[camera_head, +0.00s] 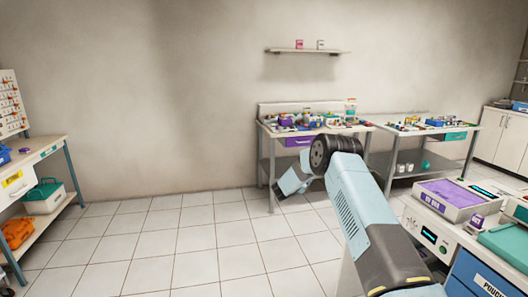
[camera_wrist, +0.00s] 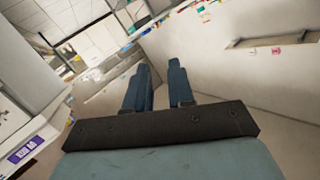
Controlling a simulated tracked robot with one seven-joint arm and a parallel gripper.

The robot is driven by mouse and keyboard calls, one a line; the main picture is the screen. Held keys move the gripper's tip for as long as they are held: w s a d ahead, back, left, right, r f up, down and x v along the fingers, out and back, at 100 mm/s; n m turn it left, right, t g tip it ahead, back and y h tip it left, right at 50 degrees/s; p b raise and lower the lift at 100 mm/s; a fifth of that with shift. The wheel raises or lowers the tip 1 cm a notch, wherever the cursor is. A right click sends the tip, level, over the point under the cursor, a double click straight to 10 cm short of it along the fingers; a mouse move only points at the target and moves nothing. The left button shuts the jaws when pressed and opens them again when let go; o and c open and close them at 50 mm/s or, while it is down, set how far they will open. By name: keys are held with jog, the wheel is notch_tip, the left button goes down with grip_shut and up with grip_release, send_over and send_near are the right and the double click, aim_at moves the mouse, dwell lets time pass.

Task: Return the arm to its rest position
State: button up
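My arm (camera_head: 358,205) reaches up from the lower right in the head view, with light blue and grey links and a black joint near its far end. My gripper's fingers do not show clearly in the head view. In the wrist view, my gripper (camera_wrist: 160,80) shows two dark blue fingers held apart with nothing between them. Beyond the fingers are a pale wall and cluttered work surfaces, seen tilted.
Two workbenches (camera_head: 263,128) with small items stand at the back wall, under a shelf (camera_head: 307,51). A bench with a purple-topped box (camera_head: 450,195) is close at right. A shelved table (camera_head: 38,150) stands left. The tiled floor (camera_head: 180,245) between is clear.

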jog(key=s+a+r+n+t+y, duration=0.1)
jog(key=s+a+r+n+y, duration=0.15)
jog(key=r, duration=0.85)
jog(key=s+a+r+n+t+y, duration=0.15)
jog(key=r+y, duration=0.25)
jog(key=r, duration=0.7)
jog(key=s+a+r+n+g+y, duration=0.2)
jog(key=s+r+n+y, duration=0.3)
jog(key=s+r, duration=1.05)
jog(key=s+d+r+n+g, duration=0.1)
jog(key=s+g, duration=0.1)
jog(key=s, duration=1)
jog(key=s+d+r+n+g, duration=0.1)
jog(key=s+d, duration=0.1)
jog(key=s, duration=1.1)
jog(key=s+d+f+g, duration=0.1)
jog(key=s+d+f, duration=0.1)
jog(key=s, duration=0.7)
jog(key=s+d+f+g+h, duration=0.1)
jog(key=s+d+f+g, duration=0.1)
jog(key=s, duration=0.7)
jog(key=s+d+f+g, duration=0.1)
jog(key=s+f, duration=0.2)
jog(key=s, duration=0.6)
jog(key=shift+d+f+n, duration=0.15)
jog(key=shift+d+n, duration=0.25)
jog(key=shift+g, duration=0.25)
